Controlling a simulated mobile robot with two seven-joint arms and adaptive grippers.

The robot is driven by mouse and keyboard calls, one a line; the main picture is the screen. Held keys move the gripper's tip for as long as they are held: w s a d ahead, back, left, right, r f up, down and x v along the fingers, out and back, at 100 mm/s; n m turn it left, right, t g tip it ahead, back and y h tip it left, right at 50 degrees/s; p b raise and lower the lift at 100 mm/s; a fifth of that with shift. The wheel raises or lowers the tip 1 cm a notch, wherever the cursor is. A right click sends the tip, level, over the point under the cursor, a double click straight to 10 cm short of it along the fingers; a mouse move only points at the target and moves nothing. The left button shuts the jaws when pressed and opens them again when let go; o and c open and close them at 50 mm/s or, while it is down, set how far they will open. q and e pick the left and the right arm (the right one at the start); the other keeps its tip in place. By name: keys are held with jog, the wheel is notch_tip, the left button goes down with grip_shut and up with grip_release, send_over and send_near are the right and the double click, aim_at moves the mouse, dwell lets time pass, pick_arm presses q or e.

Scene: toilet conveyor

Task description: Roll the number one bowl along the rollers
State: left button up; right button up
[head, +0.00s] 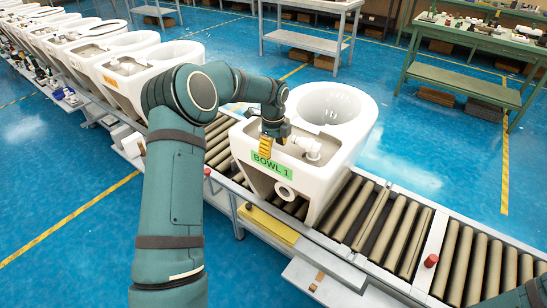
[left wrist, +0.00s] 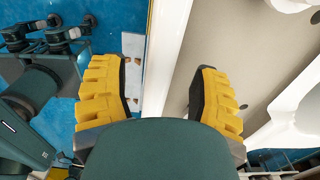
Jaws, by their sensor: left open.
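The number one bowl (head: 346,160) is a white toilet bowl with a green "BOWL 1" label, sitting upright on the rollers (head: 355,205) in the middle of the head view. My left gripper (head: 266,146) is at the bowl's near, label-side rim, pointing down. In the left wrist view its two yellow fingers (left wrist: 160,95) are open and apart. The bowl's white wall (left wrist: 168,50) lies between them, with one finger over the hollow side. I cannot tell whether a finger touches the wall.
Several other white bowls (head: 130,67) stand in a row at upper left. To the right of the bowl the rollers (head: 480,262) are clear. A green table (head: 480,45) stands at the back right.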

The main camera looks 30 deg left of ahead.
pick_arm(q)
jog(key=shift+f, duration=1.75)
grip_shut()
